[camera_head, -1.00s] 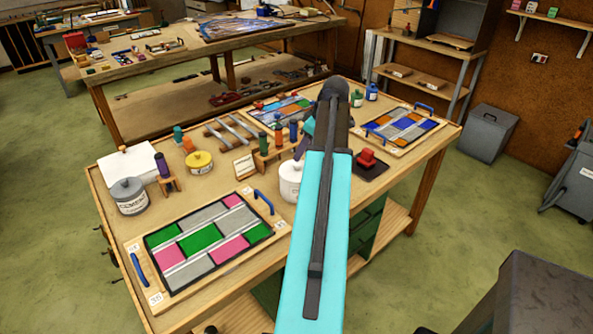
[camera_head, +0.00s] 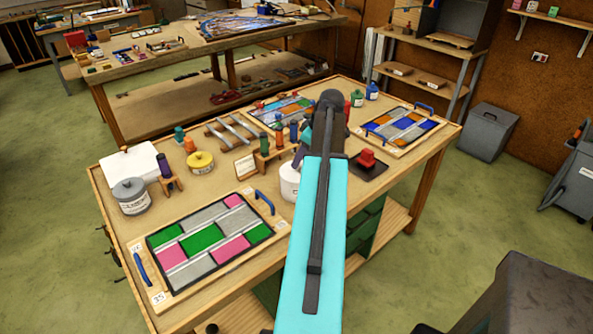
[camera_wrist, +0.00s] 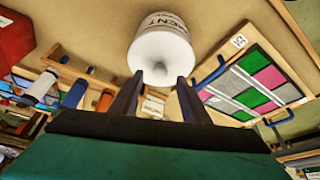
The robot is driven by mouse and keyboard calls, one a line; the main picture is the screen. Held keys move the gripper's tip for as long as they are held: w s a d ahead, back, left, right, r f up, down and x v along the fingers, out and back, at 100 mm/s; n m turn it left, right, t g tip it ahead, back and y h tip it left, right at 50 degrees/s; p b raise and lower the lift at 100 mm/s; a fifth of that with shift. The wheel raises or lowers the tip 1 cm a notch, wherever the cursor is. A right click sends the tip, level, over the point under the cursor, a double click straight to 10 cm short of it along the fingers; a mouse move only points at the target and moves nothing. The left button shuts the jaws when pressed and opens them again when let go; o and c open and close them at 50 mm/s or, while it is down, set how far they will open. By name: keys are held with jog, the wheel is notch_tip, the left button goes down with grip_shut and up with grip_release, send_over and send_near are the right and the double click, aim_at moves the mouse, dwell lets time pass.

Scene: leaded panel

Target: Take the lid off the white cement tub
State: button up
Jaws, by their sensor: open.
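The white cement tub (camera_head: 290,181) stands on the near table, its right side and top partly hidden by my arm in the head view. In the wrist view the tub (camera_wrist: 162,22) shows a dark "CEMENT" label. Its white lid (camera_wrist: 160,48) is on it, with a small knob (camera_wrist: 160,70) in the middle. My gripper (camera_wrist: 160,80) is open, its two dark fingers on either side of the knob. I cannot tell whether they touch it. In the head view my gripper (camera_head: 299,156) is just above the tub, mostly hidden.
A leaded panel (camera_head: 208,238) with blue handles lies in front.

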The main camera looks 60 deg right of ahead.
jog(key=shift+p+x, duration=0.45)
jog(key=shift+x, duration=0.95)
grip_shut()
